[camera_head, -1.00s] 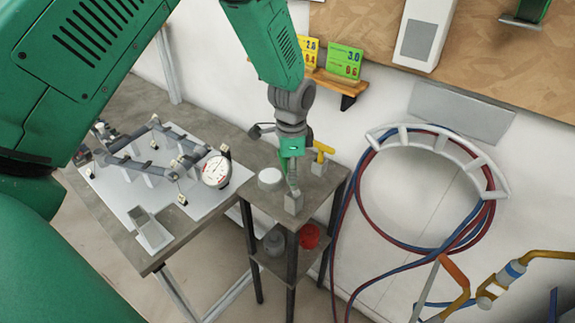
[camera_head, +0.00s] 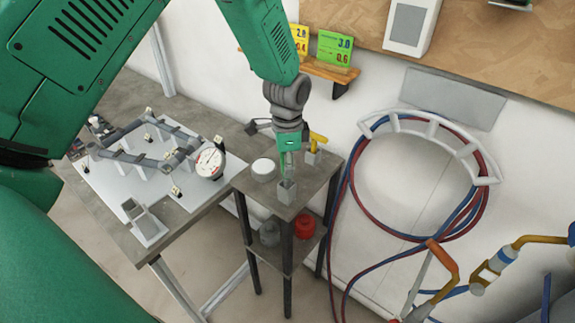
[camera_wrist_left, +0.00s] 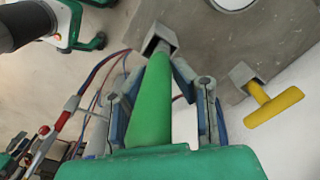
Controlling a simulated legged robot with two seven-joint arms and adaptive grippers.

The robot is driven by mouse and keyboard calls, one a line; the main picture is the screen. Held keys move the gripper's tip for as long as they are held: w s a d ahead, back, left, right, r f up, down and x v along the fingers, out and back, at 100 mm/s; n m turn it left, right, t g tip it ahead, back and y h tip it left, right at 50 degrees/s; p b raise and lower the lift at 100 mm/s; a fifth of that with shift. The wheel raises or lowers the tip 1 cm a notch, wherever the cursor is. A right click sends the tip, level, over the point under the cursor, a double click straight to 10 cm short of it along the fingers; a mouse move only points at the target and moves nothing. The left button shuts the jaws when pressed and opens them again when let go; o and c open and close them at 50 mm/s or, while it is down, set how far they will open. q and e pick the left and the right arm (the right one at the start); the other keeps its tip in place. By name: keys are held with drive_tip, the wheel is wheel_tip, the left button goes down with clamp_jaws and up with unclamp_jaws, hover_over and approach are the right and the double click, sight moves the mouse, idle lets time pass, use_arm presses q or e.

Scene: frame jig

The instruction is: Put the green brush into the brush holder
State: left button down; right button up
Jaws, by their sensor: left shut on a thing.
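My left gripper (camera_head: 287,160) points down above the small stand and is shut on the green brush. In the left wrist view the green brush (camera_wrist_left: 150,100) lies between the two fingers (camera_wrist_left: 160,105). Its far end meets the mouth of a square grey brush holder (camera_wrist_left: 158,38). In the head view this brush holder (camera_head: 287,192) stands on the stand's top, directly below the gripper. I cannot tell how deep the brush tip sits in it. My right gripper is not in view.
A yellow T-shaped tool (camera_head: 318,138) stands in another grey holder (camera_head: 312,157) close by. A white round thing (camera_head: 263,169) sits on the stand (camera_head: 262,195). A table with a frame jig and dial (camera_head: 210,162) is at left. Hoses (camera_head: 352,185) hang at right.

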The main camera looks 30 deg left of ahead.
use_arm(q)
drive_tip(key=shift+d+f, duration=0.15)
drive_tip(key=shift+a+f, duration=0.2)
drive_tip(key=shift+f, duration=0.1)
drive_tip(key=shift+d+f, duration=0.1)
drive_tip(key=shift+f, duration=0.2)
idle(0.5)
drive_tip(key=c, duration=1.3)
unclamp_jaws()
drive_tip(key=shift+o, duration=0.2)
drive_tip(key=shift+r, duration=0.2)
wheel_tip(320, 180, up, 11)
drive_tip(key=shift+w+r, duration=0.1)
drive_tip(key=shift+r, duration=0.1)
